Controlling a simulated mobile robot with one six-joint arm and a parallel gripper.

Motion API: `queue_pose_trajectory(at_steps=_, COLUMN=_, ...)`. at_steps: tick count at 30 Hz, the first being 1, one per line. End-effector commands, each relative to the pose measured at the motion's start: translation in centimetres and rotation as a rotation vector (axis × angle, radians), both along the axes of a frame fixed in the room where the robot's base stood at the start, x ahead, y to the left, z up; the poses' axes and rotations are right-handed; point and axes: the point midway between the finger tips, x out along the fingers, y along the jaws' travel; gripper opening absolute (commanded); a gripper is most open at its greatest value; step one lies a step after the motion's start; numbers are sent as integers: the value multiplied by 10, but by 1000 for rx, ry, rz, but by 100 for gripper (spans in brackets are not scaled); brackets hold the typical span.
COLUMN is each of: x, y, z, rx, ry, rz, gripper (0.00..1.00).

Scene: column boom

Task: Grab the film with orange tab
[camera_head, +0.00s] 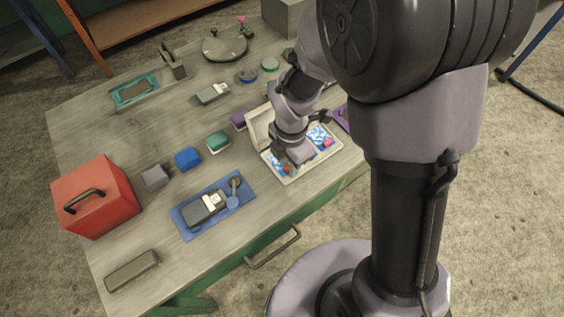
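A shallow pale tray (329,154) with a raised lid (260,126) sits near the right edge of the workbench. It holds blue-and-white patterned pieces (318,134). A small orange spot (287,169) shows at the tray's front left, possibly the orange tab; the film itself is too small and covered to make out. A pinkish-red piece (328,143) shows at the right side of the tray. My gripper (287,166) points down over the tray's left part, close to the orange spot. Its fingers are too small and hidden to tell whether they are open or touching anything.
A blue mat (183,222) with a dark device lies front left of the tray. Blue (188,158) and green (217,141) blocks stand left of it, and a red toolbox (98,196) is at far left. A round plate (225,45) stands at the back.

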Motion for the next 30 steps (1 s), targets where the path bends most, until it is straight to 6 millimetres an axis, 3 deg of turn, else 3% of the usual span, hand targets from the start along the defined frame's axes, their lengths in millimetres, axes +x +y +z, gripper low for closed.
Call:
queue_pose_trajectory(at_steps=3, x=0, y=0, z=3, rx=1, ry=-1, rz=0, gripper=23)
queue_pose_trajectory(at_steps=7, x=0, y=0, z=3, rx=1, ry=-1, rz=0, gripper=0)
queue_pose_trajectory(at_steps=17, x=0, y=0, z=5, rx=0, ry=-1, rz=0, gripper=0)
queue_pose_trajectory(at_steps=27, x=1, y=0, z=88, rx=1, ry=-4, rz=1, gripper=0)
queue_pose_trajectory(at_steps=30, x=1, y=0, z=101, rx=0, ry=-2, rz=-18, gripper=0)
